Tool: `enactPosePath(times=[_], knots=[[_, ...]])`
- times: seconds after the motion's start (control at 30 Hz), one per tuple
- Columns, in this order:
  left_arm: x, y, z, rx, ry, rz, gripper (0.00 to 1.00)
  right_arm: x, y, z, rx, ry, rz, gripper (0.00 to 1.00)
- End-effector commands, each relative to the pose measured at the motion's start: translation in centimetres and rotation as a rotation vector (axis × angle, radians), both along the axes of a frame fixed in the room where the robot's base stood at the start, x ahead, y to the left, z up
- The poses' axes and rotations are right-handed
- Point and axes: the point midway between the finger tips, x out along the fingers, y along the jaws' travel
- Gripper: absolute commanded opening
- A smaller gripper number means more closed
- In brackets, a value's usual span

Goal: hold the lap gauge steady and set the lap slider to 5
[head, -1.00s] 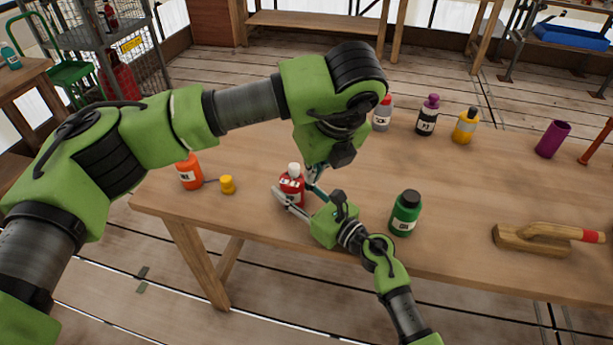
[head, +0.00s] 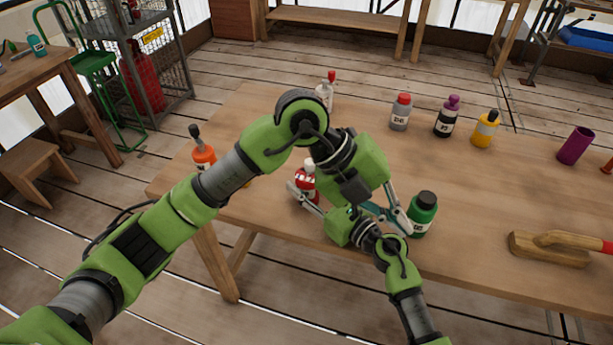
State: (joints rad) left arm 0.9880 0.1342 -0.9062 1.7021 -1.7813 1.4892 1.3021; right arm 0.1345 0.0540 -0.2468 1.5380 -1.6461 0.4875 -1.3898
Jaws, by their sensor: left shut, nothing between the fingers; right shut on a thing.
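A small red bottle-like thing (head: 306,178) with a white top and a pale marked band stands upright on the table. My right gripper (head: 301,196) is shut on it from the near side, its fingers low on the body. I cannot tell for sure that this is the lap gauge, and no slider or reading can be made out. My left gripper (head: 396,222) reaches over from the left, right of the red thing. It points down, shut and empty, just left of a green bottle (head: 423,215) with a black cap; I cannot tell whether they touch.
The wooden table (head: 340,262) also carries an orange bottle (head: 204,156) at left, and grey (head: 400,114), black (head: 446,120) and yellow (head: 485,132) bottles behind. A clear red-capped bottle (head: 325,92) stands farther back. A purple cup (head: 575,145) and wooden brush (head: 550,248) are right.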

Motion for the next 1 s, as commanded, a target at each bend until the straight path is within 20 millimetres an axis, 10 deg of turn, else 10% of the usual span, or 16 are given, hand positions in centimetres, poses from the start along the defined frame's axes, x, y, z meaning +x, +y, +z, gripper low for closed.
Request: enactPosePath(times=[0.37, 1.0], knots=[[1.1, 2.1, 0.9, -0.56, 0.011, 0.12, 0.0, 0.0, 0.0, 0.0, 0.0, 0.0, 0.0, 0.14], [5.8, 20.3, -4.8, -0.799, -0.364, 0.682, 0.0, 0.0, 0.0, 0.0, 0.0, 0.0, 0.0, 0.14]])
